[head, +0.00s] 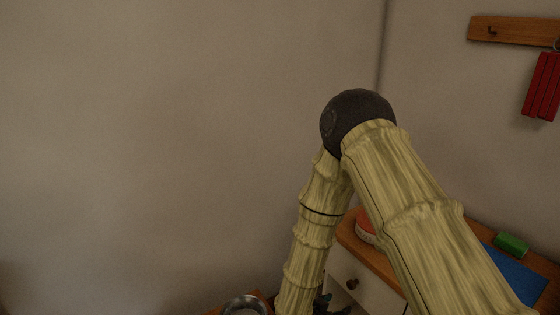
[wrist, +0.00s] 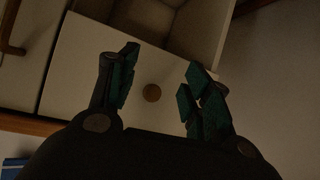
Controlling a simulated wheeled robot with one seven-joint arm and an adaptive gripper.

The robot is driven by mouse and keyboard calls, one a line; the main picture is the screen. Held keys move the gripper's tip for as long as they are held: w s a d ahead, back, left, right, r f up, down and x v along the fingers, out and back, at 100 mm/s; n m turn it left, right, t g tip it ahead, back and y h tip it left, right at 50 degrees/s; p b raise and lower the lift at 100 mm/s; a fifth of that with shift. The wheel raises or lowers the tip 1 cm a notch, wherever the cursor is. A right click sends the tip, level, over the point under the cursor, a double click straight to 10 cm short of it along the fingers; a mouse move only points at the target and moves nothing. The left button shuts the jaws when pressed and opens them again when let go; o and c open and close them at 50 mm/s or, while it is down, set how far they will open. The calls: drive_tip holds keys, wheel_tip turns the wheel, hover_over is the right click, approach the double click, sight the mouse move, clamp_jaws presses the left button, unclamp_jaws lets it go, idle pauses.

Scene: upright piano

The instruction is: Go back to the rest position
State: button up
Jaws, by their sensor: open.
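My gripper (wrist: 158,85) is open in the wrist view, with its two dark, green-padded fingers spread apart and nothing between them. Beyond the fingers is a pale drawer front with a round brown knob (wrist: 152,92). The knob shows in the gap between the fingers; I cannot tell how far away it is. In the head view my arm is bent at a dark elbow joint and reaches down.
A wooden-topped cabinet (head: 378,262) with a pale drawer (head: 357,272) stands at lower right. On it are a reddish round item (head: 365,226), a green block (head: 511,245) and a blue flat item (head: 518,275). A wooden rack (head: 510,31) with a red item (head: 542,87) hangs above. A metallic round object (head: 245,305) is at bottom.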

drive_tip(key=s+d+f+n+g+y, duration=0.1)
drive_tip(key=s+d+f+n+y, duration=0.25)
drive_tip(key=s+f, duration=0.45)
drive_tip(key=s+d+f+n+g+y, duration=0.2)
drive_tip(key=s+f+g+y, duration=0.15)
drive_tip(key=s, duration=0.95)
drive_tip(key=s+d+f+n+g+y, duration=0.1)
drive_tip(key=s+f+n+g+y, duration=0.2)
drive_tip(key=s, duration=0.9)
wheel_tip(320, 180, up, 19)
drive_tip(key=h+p, duration=0.1)
drive_tip(key=p, duration=1.9)
drive_tip(key=shift+f+p, duration=0.2)
drive_tip(key=shift+p, duration=0.2)
drive_tip(key=shift+d, duration=0.1)
